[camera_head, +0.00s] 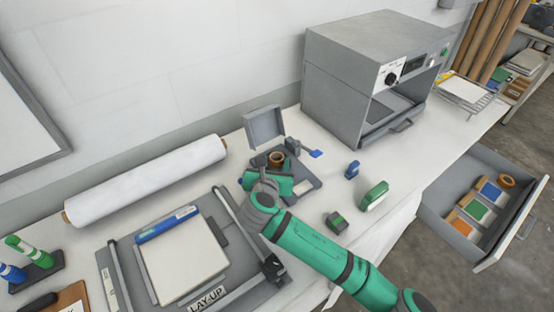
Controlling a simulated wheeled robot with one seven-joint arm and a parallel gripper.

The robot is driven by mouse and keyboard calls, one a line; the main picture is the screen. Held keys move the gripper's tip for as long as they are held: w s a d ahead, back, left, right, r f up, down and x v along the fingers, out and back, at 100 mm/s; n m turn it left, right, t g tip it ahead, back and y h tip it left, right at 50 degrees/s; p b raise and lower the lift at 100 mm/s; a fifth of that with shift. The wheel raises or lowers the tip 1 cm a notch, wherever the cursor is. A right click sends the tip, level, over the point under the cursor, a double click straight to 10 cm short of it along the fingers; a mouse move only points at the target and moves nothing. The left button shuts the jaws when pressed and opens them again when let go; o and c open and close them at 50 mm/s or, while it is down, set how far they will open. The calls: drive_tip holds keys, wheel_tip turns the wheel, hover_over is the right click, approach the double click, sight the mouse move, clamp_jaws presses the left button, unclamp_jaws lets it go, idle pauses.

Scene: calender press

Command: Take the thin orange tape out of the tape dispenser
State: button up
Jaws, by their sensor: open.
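A grey device with a raised square lid (265,127) stands on the bench in the middle of the head view; it looks like the tape dispenser. My gripper (267,174) is open and empty, just in front of the ring and over the near part of the device. My wrist hides the fingertips and part of the device, so I cannot tell whether the fingers touch or surround the ring.
A blue (352,170), a green (374,195) and a dark green item (337,223) stand to the right. A grey oven (365,65) stands behind. A lay-up board (190,260) and white roll (150,180) lie left.

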drive_tip(key=shift+w, duration=0.1)
drive_tip(key=c, duration=0.7)
drive_tip(key=shift+o, duration=0.2)
drive_tip(key=shift+r, duration=0.1)
